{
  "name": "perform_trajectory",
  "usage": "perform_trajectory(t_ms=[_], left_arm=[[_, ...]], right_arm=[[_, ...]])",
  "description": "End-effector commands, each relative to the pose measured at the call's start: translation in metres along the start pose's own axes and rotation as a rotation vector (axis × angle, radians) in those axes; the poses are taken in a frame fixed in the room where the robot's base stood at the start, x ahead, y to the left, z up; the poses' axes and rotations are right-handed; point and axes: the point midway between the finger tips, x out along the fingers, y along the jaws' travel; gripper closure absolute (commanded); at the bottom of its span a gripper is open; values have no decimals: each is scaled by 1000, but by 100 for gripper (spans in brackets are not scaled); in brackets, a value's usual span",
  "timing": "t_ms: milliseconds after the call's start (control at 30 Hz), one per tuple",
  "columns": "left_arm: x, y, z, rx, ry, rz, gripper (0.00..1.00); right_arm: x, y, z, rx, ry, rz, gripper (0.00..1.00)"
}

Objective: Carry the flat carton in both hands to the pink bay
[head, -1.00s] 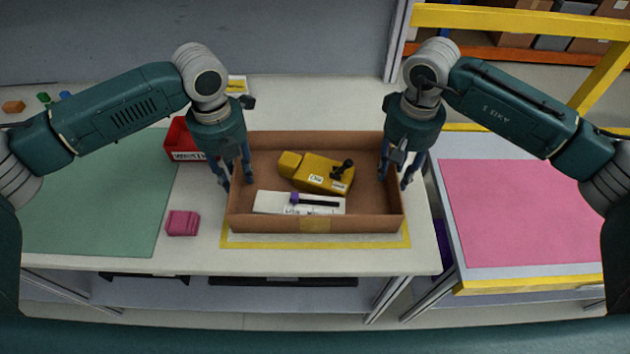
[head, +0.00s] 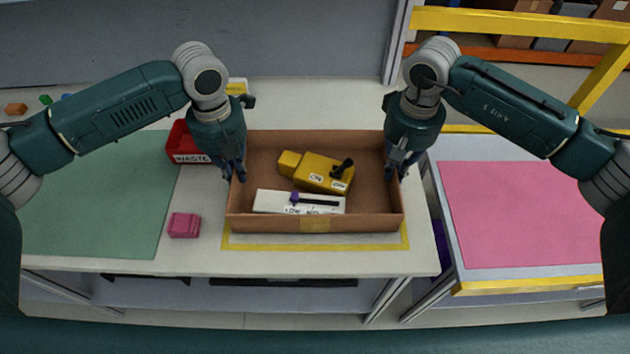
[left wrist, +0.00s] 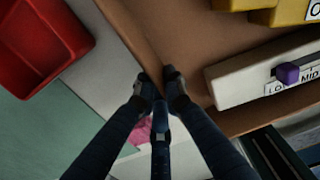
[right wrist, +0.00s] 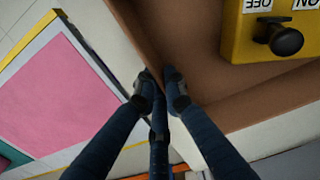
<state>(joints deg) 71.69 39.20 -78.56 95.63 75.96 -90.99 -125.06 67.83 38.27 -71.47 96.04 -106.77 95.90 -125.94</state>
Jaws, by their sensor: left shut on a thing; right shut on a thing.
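The flat carton (head: 315,224) is an open brown box on the white table, over a yellow-outlined area. It holds a yellow switch module (head: 320,172) and a white slider module (head: 300,203) with a purple knob. My left gripper (head: 233,172) is shut on the carton's left wall; the left wrist view shows the fingers (left wrist: 162,85) on either side of it. My right gripper (head: 397,168) is shut on the right wall, and the right wrist view shows its fingers (right wrist: 160,85) pinching it. The pink bay (head: 520,212) is a pink mat on a separate surface at the right.
A red waste bin (head: 187,146) stands left of the carton. A pink block (head: 184,225) lies near a green mat (head: 95,200). A gap separates the table from the yellow-edged bay surface. A yellow rail (head: 520,22) crosses the back right. The pink mat is empty.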

Motion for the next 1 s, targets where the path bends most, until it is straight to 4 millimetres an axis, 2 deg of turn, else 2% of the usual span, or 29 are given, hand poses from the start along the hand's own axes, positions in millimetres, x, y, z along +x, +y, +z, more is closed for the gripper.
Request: perform_trajectory(t_ms=[33, 100, 333, 1000], left_arm=[[-11, 0, 0, -1, -1, 1, 100], [-19, 1, 0, -1, -1, 1, 100], [-38, 1, 0, -1, -1, 1, 100], [-38, 1, 0, -2, -1, 2, 100]], right_arm=[[-11, 1, 0, 1, 1, 1, 100], [-19, 1, 0, 1, 1, 1, 100], [-38, 1, 0, 1, 0, 2, 100], [-38, 1, 0, 2, 0, 3, 100]])
